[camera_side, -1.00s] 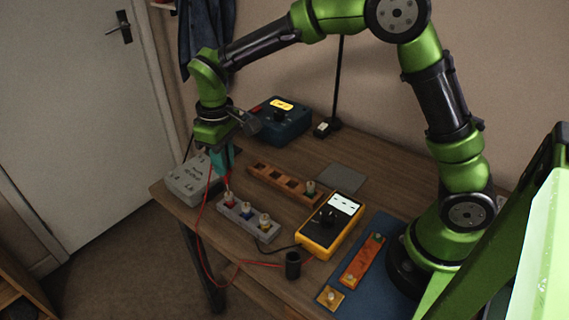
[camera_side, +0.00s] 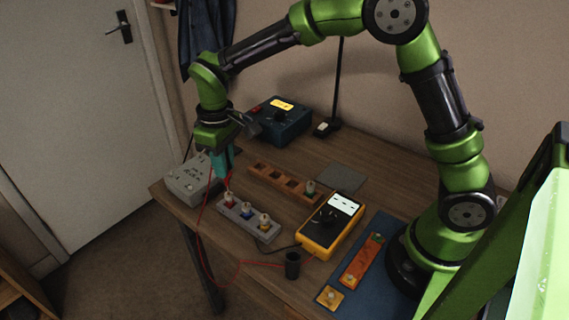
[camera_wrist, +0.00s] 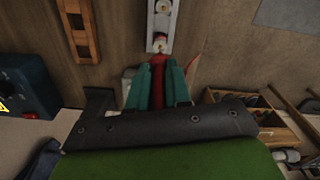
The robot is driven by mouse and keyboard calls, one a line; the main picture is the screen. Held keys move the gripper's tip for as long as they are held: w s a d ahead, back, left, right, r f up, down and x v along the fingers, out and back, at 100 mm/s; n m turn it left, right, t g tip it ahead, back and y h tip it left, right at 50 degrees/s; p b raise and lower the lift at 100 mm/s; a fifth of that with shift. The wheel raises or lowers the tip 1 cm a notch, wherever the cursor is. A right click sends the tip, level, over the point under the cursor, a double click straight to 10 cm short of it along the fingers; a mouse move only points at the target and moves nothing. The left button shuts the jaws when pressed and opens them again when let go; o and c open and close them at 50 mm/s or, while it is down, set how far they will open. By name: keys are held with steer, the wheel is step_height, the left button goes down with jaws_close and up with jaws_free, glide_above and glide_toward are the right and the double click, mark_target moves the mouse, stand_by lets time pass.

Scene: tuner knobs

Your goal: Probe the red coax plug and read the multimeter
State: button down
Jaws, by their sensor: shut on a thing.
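My gripper (camera_side: 222,166), with teal fingers, is shut on a red probe (camera_wrist: 157,86) and points down. The probe's lower end is at or just over the red coax plug (camera_side: 229,199), the leftmost plug in the grey strip (camera_side: 240,226). In the wrist view the probe lines up with the near plug (camera_wrist: 160,42); I cannot tell whether they touch. A red lead (camera_side: 203,240) hangs in a loop off the table edge. The yellow multimeter (camera_side: 322,240) has a lit white display (camera_side: 342,204), its reading too small to make out.
A grey box (camera_side: 190,183) stands left of my gripper. A wooden rack (camera_side: 270,177) with one green plug lies behind the strip. A blue box with a yellow display (camera_side: 282,125) is at the back. A black cup (camera_side: 292,264) stands at the front edge.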

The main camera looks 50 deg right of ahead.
stand_by(0.3)
steer(key=shift+r, duration=2.5)
